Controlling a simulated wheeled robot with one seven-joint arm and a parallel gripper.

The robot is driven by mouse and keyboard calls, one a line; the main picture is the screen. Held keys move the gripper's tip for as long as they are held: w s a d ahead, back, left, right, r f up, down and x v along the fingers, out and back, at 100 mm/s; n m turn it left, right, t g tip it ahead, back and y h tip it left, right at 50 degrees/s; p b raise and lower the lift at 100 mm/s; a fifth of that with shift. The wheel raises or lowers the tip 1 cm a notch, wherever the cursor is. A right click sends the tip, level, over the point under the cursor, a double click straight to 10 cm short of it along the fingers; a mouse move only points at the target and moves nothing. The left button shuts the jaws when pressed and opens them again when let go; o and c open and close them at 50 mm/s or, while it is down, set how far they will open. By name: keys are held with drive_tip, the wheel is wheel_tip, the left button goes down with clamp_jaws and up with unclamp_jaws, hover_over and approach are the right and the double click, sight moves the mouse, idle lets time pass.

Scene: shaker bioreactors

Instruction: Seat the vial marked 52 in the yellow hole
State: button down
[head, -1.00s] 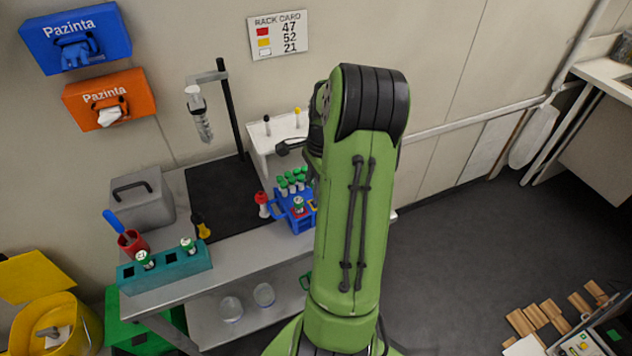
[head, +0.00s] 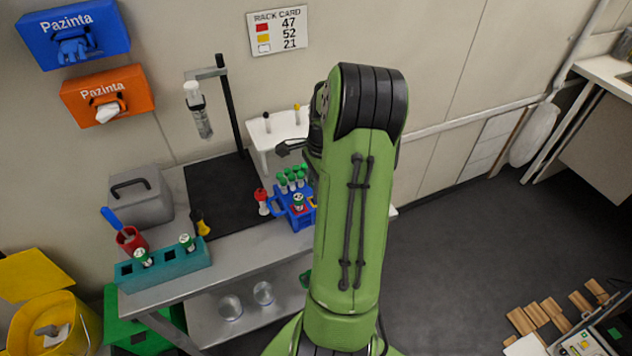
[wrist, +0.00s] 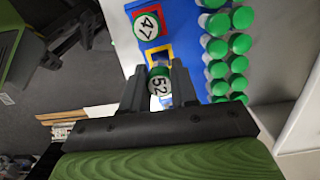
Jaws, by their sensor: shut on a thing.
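In the wrist view my gripper (wrist: 158,88) is shut on the green-capped vial marked 52 (wrist: 159,84), its cap between the two dark fingers. The vial is at the near side of the yellow-edged hole (wrist: 153,52) of the blue rack (wrist: 174,30). Its lower end is hidden, so I cannot tell how high it is. The vial marked 47 (wrist: 148,24) stands in the red-edged hole. In the head view the blue rack (head: 302,219) is partly behind my arm, and the held vial is hidden.
Several green-capped tubes (wrist: 238,43) stand close along the rack's right side. A teal rack (head: 165,267) with two green-capped vials is at the bench's front left. A red-capped bottle (head: 262,201) stands left of the blue rack. The rack card (head: 278,31) pairs yellow with 52.

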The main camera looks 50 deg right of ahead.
drive_tip(key=shift+f+b, duration=0.9)
drive_tip(key=shift+f, duration=0.5)
idle(1.1)
drive_tip(key=c, duration=0.8)
unclamp_jaws()
drive_tip(key=shift+r, duration=0.15)
drive_tip(key=r+p, duration=0.1)
drive_tip(key=r, duration=0.4)
drive_tip(key=d+r+p, duration=0.1)
drive_tip(key=r, duration=0.4)
drive_tip(key=s+r, duration=0.1)
drive_tip(key=r, duration=0.4)
drive_tip(key=shift+d+r+p, duration=0.25)
drive_tip(key=shift+d+p, duration=0.05)
drive_tip(key=shift+p, duration=0.1)
